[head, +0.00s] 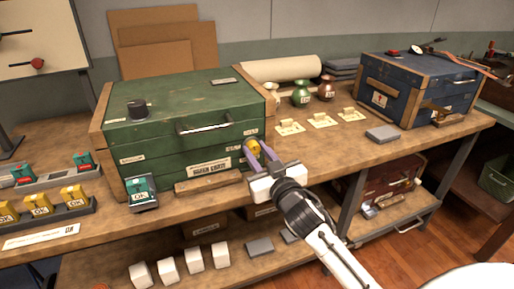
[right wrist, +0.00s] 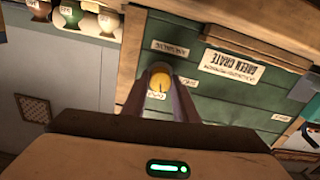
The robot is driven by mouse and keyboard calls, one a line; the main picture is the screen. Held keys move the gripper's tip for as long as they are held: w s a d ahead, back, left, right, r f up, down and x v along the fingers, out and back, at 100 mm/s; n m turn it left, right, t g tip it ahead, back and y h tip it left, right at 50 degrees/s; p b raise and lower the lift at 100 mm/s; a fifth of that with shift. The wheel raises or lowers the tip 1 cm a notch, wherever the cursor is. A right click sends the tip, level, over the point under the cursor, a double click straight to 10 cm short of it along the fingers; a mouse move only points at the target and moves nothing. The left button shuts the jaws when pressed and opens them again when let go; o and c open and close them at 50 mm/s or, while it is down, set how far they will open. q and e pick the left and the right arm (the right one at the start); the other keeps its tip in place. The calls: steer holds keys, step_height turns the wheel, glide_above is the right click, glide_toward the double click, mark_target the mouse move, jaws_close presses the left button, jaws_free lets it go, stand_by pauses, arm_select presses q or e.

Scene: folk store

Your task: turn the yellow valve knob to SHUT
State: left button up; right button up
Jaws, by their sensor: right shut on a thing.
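The yellow valve knob (head: 254,147) is on the front face of the green crate (head: 215,113), near its right end. My right gripper (head: 259,151) reaches it from the front, and its two purple fingers are shut on the knob. In the right wrist view the knob (right wrist: 159,80) sits between the fingertips, with a dark mark on its face. Small white labels sit above and below the knob, but their words are too small to read. My left gripper is not in view.
Left of the crate's front are a teal box (head: 141,192) and several yellow boxes (head: 74,196). Vases (head: 301,93), several cream tags (head: 321,120) and a blue crate (head: 416,88) stand to the right.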

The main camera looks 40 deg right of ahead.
steer(key=shift+r+n+p, duration=0.1)
steer(key=shift+n+p, duration=0.45)
steer(key=shift+n, duration=0.35)
steer(key=n+p, duration=0.1)
steer(key=n, duration=0.1)
steer(key=shift+n, duration=0.4)
steer(key=n+p, duration=0.1)
steer(key=n, duration=0.1)
steer(key=shift+a+n+p, duration=0.1)
steer(key=shift+n+p, duration=0.5)
steer(key=shift+n, duration=0.6)
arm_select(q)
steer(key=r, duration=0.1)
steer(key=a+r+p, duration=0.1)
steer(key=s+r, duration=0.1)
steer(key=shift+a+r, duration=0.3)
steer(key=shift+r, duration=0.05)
arm_select(e)
steer(key=n, duration=0.5)
steer(key=shift+n, duration=0.3)
steer(key=o, duration=1.1)
steer(key=shift+h, duration=0.3)
steer(key=shift+c, duration=0.2)
